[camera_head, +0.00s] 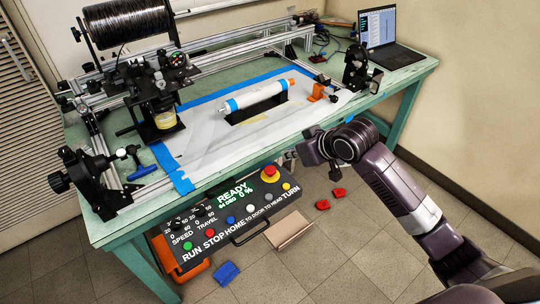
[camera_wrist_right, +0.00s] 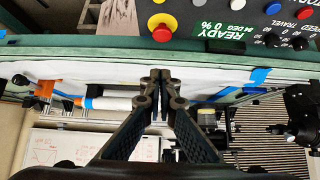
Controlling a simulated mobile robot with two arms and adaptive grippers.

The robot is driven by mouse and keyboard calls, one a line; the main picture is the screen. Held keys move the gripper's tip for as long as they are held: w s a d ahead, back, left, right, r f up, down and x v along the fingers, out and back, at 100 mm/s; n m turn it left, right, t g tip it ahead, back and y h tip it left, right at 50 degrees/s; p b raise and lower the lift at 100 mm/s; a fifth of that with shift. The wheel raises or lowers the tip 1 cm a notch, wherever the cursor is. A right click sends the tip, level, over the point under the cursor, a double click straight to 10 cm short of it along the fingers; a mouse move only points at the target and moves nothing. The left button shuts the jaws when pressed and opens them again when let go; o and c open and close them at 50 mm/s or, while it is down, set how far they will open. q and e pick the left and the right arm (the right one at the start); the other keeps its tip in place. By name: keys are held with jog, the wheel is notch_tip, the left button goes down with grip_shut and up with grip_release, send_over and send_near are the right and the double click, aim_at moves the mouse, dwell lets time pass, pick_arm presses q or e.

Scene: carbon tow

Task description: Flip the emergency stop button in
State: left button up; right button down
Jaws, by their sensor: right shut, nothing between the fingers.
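The emergency stop button (camera_head: 270,171) is a red mushroom head on a yellow base, at the upper right part of the black control panel (camera_head: 233,222). It also shows in the right wrist view as a red cap (camera_wrist_right: 162,31) near the top, beyond my fingertips. How far it is pressed cannot be told. My right gripper (camera_head: 289,156) is near the table's front edge, up and to the right of the button in the head view. In the wrist view its fingers (camera_wrist_right: 160,76) are together and empty, apart from the button. My left gripper is not in view.
The panel hangs at the front of the green table (camera_head: 408,82), with knobs, coloured buttons and a lit READY display (camera_head: 236,190). A white roller (camera_head: 255,95) and winding equipment stand on the table. A laptop (camera_head: 385,38) sits at the back right. Several small bins lie lower down.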

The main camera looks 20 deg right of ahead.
send_over(268, 167)
jog(key=s+d, duration=0.1)
jog(key=s, duration=0.2)
notch_tip(268, 167, down, 7)
jog(key=shift+w+d+r, duration=0.1)
jog(key=shift+w+r, duration=0.05)
jog(key=shift+r, duration=0.05)
notch_tip(268, 167, down, 3)
jog(key=shift+w+f+p, duration=0.1)
jog(key=shift+f+p, duration=0.1)
jog(key=shift+p, duration=0.15)
jog(key=shift+f, duration=0.45)
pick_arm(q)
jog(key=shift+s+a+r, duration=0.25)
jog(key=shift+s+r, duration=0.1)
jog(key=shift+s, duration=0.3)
